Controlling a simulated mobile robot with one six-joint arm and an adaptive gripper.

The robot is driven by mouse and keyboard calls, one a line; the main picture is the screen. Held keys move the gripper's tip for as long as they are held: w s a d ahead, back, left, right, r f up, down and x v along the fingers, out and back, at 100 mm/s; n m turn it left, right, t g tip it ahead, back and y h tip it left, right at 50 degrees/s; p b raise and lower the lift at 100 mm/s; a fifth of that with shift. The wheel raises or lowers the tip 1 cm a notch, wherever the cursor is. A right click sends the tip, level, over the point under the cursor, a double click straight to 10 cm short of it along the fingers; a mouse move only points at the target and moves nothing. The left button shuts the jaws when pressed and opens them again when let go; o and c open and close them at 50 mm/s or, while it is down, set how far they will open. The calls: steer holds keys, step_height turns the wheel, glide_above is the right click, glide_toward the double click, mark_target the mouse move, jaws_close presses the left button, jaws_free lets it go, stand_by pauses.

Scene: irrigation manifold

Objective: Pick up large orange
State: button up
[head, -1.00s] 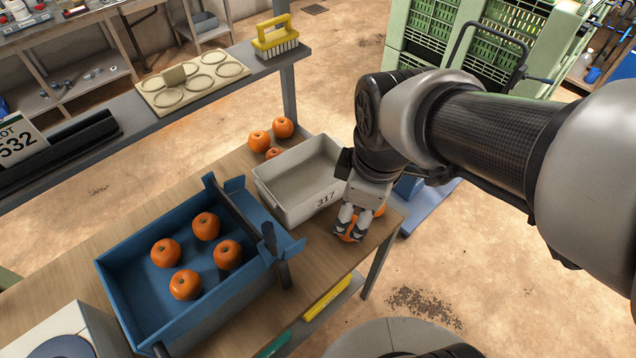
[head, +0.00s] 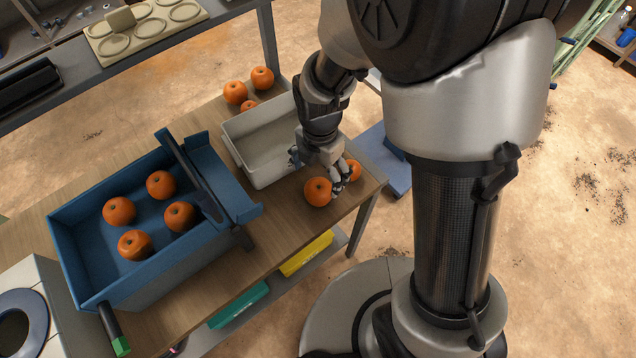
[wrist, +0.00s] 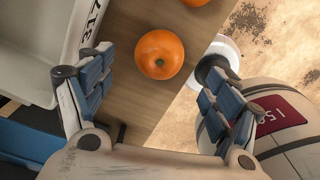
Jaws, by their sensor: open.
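Two oranges lie on the wooden table's front right corner. In the wrist view the nearer orange (wrist: 159,54) lies ahead of the gap between my spread fingers (wrist: 155,80), apart from both. The second orange (wrist: 196,2) is cut by the top edge.
A grey bin (head: 240,160) marked 317 stands close left of my gripper. A blue crate (head: 75,245) holding several oranges stands farther left. Three oranges (head: 235,92) lie behind the bin. The table's edge is just right of the oranges.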

mark_target(319, 185)
step_height(319, 185, down, 3)
steer(key=shift+f+b, duration=0.15)
steer(key=shift+b, duration=0.2)
steer(key=f+b, duration=0.1)
steer(key=f, duration=0.1)
steer(key=f+b, duration=0.1)
steer(key=f, duration=0.1)
steer(key=shift+s+a+f, duration=0.1)
steer(key=shift+s+f, duration=0.1)
steer(key=shift+f, duration=0.5)
steer(key=shift+r, duration=0.1)
steer(key=shift+c, duration=0.3)
steer(key=c, duration=1.1)
